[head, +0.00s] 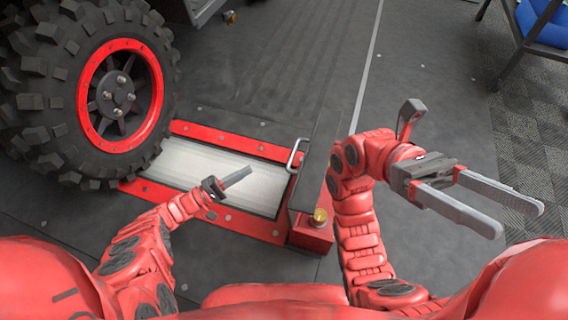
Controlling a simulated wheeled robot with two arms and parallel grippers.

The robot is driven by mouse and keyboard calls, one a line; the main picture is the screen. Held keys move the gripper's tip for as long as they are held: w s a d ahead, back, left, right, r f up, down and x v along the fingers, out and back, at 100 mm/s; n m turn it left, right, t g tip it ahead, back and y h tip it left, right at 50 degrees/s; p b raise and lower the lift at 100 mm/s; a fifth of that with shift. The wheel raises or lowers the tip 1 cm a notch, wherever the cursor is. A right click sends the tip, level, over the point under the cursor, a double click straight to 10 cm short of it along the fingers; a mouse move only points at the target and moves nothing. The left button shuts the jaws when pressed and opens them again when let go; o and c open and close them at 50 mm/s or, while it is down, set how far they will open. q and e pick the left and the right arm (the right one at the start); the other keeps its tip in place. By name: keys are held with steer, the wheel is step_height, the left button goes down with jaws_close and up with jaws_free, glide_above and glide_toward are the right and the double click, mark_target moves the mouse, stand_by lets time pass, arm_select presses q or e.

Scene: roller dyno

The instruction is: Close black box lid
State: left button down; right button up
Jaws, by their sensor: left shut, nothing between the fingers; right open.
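A dark panel with a metal handle (297,155), which looks like the black box lid (314,160), stands steeply tilted or upright at the right end of the roller plate. I see it from above, nearly edge-on, so its exact angle is unclear. Below it is a red base (311,236) with a brass-coloured knob (319,217). My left gripper (245,172) is shut and empty over the roller plate, left of the handle and apart from it. My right gripper (520,220) is open and empty over the floor, well right of the lid. My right arm passes close beside the lid's right side.
A large black tyre with a red-ringed wheel (118,97) stands at the upper left. The pale roller plate (215,175) has red edges (230,140). A blue-seated chair (545,22) is at the top right. The grey floor (430,65) beyond my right arm is clear.

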arm_select(q)
steer(key=s+d+x, duration=0.1)
steer(key=s+x, duration=0.1)
steer(key=x, duration=1)
steer(key=shift+r, duration=0.25)
arm_select(e)
steer(key=shift+s+a+r+m+g+y, duration=0.4)
steer(key=shift+s+a+r+m+g, duration=0.1)
steer(key=shift+s+a+r+g, duration=0.15)
arm_select(q)
steer(key=shift+w+a, duration=0.1)
steer(key=shift+a, duration=0.05)
